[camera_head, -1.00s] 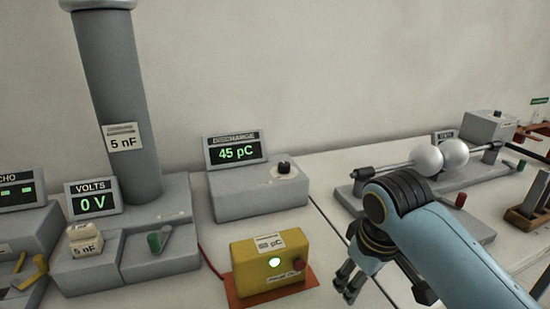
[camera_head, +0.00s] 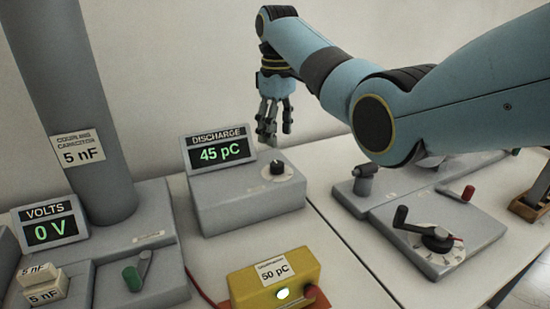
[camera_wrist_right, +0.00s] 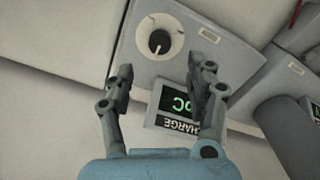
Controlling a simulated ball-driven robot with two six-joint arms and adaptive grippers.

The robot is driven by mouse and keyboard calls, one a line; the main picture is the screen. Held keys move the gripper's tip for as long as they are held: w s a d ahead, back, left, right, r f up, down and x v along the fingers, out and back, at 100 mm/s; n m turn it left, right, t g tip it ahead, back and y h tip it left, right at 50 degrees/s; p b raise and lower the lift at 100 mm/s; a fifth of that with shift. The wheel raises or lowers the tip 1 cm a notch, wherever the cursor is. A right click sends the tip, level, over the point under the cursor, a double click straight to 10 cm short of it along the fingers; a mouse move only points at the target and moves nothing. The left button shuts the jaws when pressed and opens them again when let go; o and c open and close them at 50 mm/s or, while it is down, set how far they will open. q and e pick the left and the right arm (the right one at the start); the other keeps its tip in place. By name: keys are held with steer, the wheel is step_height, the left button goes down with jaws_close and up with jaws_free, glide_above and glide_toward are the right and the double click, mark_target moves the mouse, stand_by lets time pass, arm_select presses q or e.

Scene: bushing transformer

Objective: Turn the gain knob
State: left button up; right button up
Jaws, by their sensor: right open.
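The gain knob (camera_head: 277,167) is a small black knob on a pale round dial, on top of the grey discharge box (camera_head: 250,213). The box's display (camera_head: 219,149) reads 45 pC. My right gripper (camera_head: 275,138) is open, pointing down above and just behind the knob, with nothing between its fingers. In the right wrist view the knob (camera_wrist_right: 159,41) lies beyond the open fingertips (camera_wrist_right: 162,80), apart from them, and the display (camera_wrist_right: 178,107) shows between the fingers. My left gripper is not in view.
A yellow 50 pC box (camera_head: 275,283) with a lit green lamp stands in front. A grey column labelled 5 nF (camera_head: 68,100) and a 0 V display (camera_head: 49,222) are at left. A grey base with a crank dial (camera_head: 437,240) is at right.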

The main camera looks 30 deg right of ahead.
mark_target(277, 163)
step_height(277, 163, down, 8)
steer(key=shift+r, duration=0.25)
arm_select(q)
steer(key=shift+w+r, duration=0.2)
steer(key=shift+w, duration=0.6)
arm_select(e)
steer(key=shift+f, duration=0.4)
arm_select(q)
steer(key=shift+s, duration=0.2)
arm_select(e)
steer(key=shift+c, duration=0.4)
steer(key=shift+c, duration=1)
jaws_close()
arm_select(q)
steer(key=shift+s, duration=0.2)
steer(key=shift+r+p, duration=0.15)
steer(key=shift+p, duration=0.15)
